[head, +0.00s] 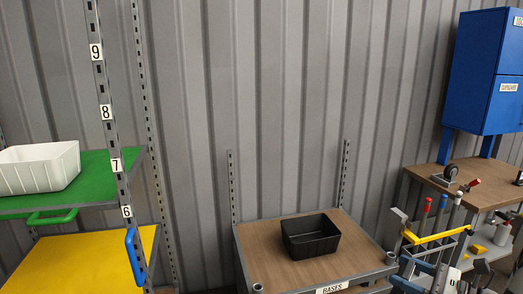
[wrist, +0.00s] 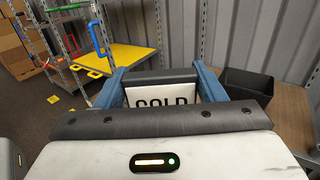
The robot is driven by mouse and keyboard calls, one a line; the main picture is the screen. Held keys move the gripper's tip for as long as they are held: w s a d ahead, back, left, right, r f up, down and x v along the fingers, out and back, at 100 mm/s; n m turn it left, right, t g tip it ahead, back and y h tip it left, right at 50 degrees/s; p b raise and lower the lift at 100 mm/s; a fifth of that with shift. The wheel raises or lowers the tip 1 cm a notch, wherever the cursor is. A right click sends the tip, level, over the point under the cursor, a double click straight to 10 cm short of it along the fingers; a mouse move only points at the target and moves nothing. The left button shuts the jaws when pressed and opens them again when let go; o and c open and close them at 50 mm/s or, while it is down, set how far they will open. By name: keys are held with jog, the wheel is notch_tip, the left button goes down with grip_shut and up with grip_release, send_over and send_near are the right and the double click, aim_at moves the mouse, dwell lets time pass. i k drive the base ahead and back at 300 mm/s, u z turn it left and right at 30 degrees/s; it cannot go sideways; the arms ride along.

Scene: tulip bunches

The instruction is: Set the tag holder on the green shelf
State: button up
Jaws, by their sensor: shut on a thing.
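The holder's lower part is hidden behind the black edge of my gripper. The green shelf (head: 100,166) is at the left in the head view, above a yellow shelf (head: 75,262). The holder is apart from the shelves.
A white bin (head: 40,167) stands on the green shelf's left part; its right part is bare. A numbered upright post (head: 107,135) rises at the front. A black bin (head: 310,237) sits on a wooden table (head: 270,262). A tool rack (head: 435,238) stands right.

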aim_at(96, 187)
jog(key=u, duration=1.1)
jog(key=i, duration=1.7)
